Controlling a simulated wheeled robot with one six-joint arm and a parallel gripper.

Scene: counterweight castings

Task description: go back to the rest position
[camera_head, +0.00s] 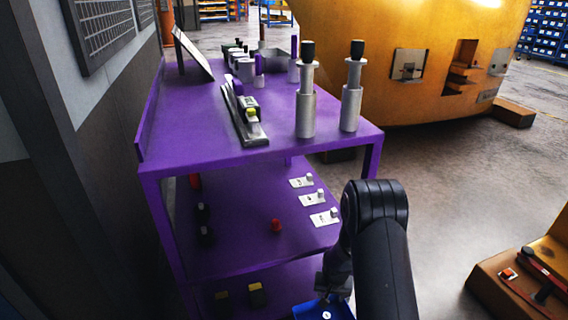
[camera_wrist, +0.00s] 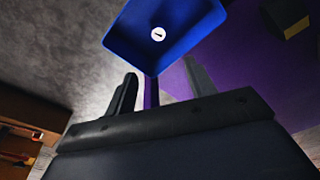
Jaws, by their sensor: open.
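My gripper (camera_wrist: 160,92) shows in the wrist view with its two dark fingers spread apart and nothing between them. A blue tray (camera_wrist: 128,45) with a white round piece (camera_wrist: 158,34) in it lies beyond the fingertips. In the head view my black arm reaches down at the lower middle, in front of the purple cart (camera_head: 200,130). The blue tray also shows there at the bottom edge (camera_head: 312,312), partly cut off. The gripper's fingers cannot be made out in the head view.
The purple cart's top holds two silver cylinders with black caps (camera_head: 306,115), (camera_head: 350,108) and several other parts. Its middle shelf carries small white plates (camera_head: 324,218) and a red knob (camera_head: 277,226). A large yellow casting (camera_head: 450,30) stands behind.

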